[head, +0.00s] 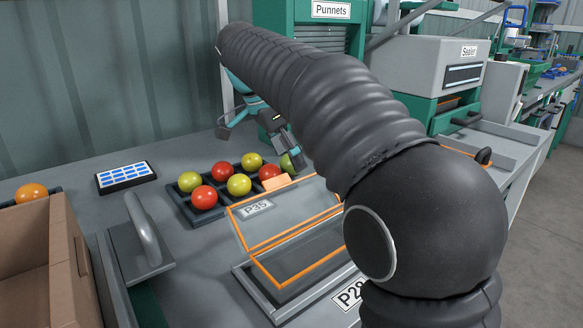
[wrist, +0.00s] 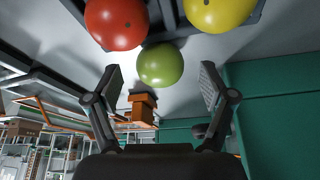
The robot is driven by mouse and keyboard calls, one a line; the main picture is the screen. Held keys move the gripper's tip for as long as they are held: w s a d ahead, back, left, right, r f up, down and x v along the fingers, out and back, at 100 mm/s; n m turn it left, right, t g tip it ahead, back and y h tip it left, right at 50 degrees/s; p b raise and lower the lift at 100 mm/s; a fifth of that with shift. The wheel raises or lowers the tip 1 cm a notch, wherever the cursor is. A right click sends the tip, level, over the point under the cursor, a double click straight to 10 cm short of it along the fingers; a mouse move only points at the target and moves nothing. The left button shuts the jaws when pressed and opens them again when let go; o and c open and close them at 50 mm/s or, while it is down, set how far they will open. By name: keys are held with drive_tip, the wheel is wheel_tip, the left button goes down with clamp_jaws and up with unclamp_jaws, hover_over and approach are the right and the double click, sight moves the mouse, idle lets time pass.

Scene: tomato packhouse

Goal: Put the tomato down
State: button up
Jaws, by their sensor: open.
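My gripper (head: 257,146) is open over the back right end of a dark tray (head: 184,213). In the wrist view a green tomato (wrist: 160,66) lies just beyond and between the spread fingertips (wrist: 163,82), with a gap on both sides. In the head view the green tomato (head: 287,163) is partly hidden by a finger. It is by the tray's right end; I cannot tell whether it rests in a pocket. Red tomatoes (head: 204,197) and yellow-green ones (head: 239,184) sit in the tray.
A keypad (head: 125,176), a metal handle (head: 143,228) and a cardboard box (head: 62,250) are left. My arm hides much of the right bench.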

drive_tip(key=shift+d+f, duration=0.25)
drive_tip(key=shift+f, duration=0.4)
drive_tip(key=c, duration=1)
drive_tip(key=shift+w+r, duration=0.1)
drive_tip(key=shift+r, duration=0.55)
wheel_tip(320, 180, up, 3)
drive_tip(key=shift+f+p, duration=0.15)
drive_tip(key=shift+p, duration=0.3)
drive_tip(key=s+d+r, duration=0.2)
drive_tip(key=d, duration=0.1)
drive_tip(key=s+d+r, duration=0.1)
drive_tip(key=d+r, duration=0.1)
drive_tip(key=d, duration=0.1)
drive_tip(key=s+d+r, duration=0.2)
drive_tip(key=d+r, duration=0.1)
drive_tip(key=d, duration=0.1)
drive_tip(key=shift+s+d, duration=0.1)
drive_tip(key=shift+s, duration=0.25)
